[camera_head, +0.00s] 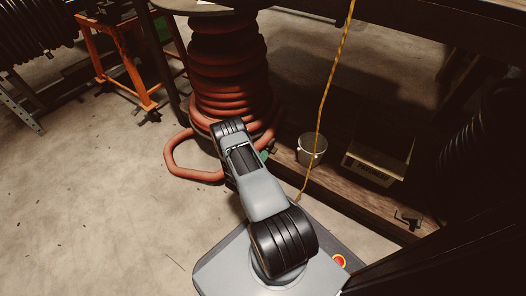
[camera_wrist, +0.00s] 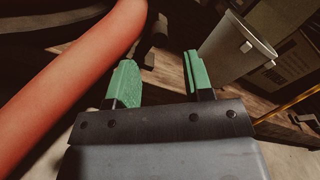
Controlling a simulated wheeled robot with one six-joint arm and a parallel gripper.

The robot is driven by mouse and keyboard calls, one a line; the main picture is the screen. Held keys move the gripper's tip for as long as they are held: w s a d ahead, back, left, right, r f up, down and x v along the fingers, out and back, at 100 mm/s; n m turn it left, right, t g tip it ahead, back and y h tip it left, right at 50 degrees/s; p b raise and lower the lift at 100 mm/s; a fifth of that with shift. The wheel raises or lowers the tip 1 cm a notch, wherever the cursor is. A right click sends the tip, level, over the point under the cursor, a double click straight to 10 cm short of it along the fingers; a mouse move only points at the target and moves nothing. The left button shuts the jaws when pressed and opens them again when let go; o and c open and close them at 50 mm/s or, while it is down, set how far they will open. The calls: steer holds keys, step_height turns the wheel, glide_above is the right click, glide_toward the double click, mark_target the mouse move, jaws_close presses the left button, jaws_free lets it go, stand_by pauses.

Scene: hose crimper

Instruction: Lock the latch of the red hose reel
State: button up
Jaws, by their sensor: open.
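The red hose reel (camera_head: 228,62) stands at the upper middle of the head view, with coils stacked in a column. A loose loop of its hose (camera_head: 190,176) bends out near the floor at the left. My gripper's green fingers (camera_wrist: 160,76) are open and apart in the wrist view, with nothing between them. In the head view my arm mostly hides the gripper, low in front of the reel's base. A thick red hose (camera_wrist: 70,78) runs diagonally close to the left of the fingers. I cannot make out the latch in either view.
A light bucket (camera_head: 311,150) and a box (camera_head: 378,160) stand on a wooden plank (camera_head: 345,192) right of the reel. A yellow cord (camera_head: 329,90) hangs down near the bucket. An orange stand (camera_head: 125,62) is at the upper left.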

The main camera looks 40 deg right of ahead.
steer(key=shift+v, duration=0.85)
